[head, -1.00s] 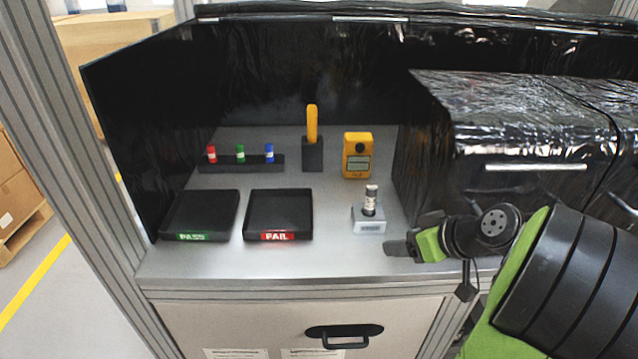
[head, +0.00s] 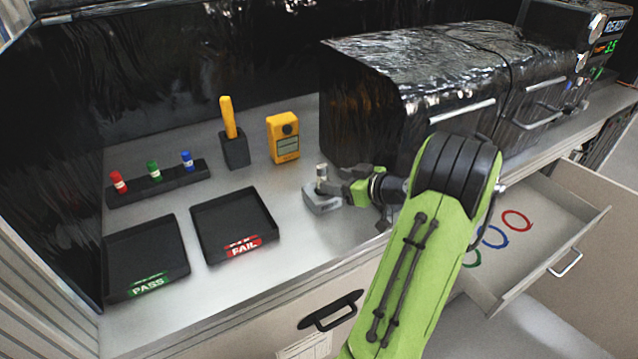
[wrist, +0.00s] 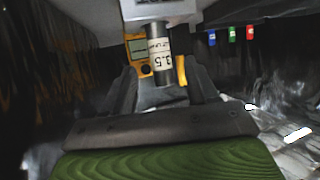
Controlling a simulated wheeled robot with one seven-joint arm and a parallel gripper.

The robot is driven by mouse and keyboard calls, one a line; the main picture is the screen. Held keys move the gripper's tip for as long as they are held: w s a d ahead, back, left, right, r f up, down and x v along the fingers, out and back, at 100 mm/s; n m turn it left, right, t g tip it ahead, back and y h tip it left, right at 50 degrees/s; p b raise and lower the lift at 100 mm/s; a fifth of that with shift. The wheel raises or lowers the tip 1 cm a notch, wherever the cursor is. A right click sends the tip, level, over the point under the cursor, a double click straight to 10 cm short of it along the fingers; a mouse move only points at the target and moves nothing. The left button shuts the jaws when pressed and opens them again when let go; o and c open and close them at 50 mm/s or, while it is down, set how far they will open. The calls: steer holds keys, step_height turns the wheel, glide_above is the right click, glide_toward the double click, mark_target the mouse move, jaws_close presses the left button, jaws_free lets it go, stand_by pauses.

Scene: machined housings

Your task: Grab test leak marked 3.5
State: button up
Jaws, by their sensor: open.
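The test leak (head: 322,172) is a small metal cylinder with a pale label, upright in its grey holder (head: 318,203). In the wrist view the leak (wrist: 158,45) appears upside down, and its label reads 3.5. My gripper (wrist: 160,82) is open, with one finger on each side of the leak's line. I cannot tell whether either finger touches it. In the head view my gripper (head: 340,190) is right beside the leak and holder, and partly hides them.
A yellow meter (head: 284,140) and a yellow tool in a black stand (head: 235,150) are behind. A rack (head: 160,183) holds red, green and blue vials. PASS (head: 145,250) and FAIL (head: 235,225) trays lie left. A black-covered box (head: 420,90) is close right. An open drawer (head: 530,235) holds coloured rings.

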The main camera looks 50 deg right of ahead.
mark_target(316, 187)
steer(key=p+x, duration=0.1)
steer(key=x, duration=0.7)
steer(key=shift+w+a, duration=0.1)
steer(key=shift+w, duration=0.1)
steer(key=shift+s, duration=0.2)
steer(key=shift+c, duration=0.5)
jaws_close()
steer(key=shift+r, duration=0.1)
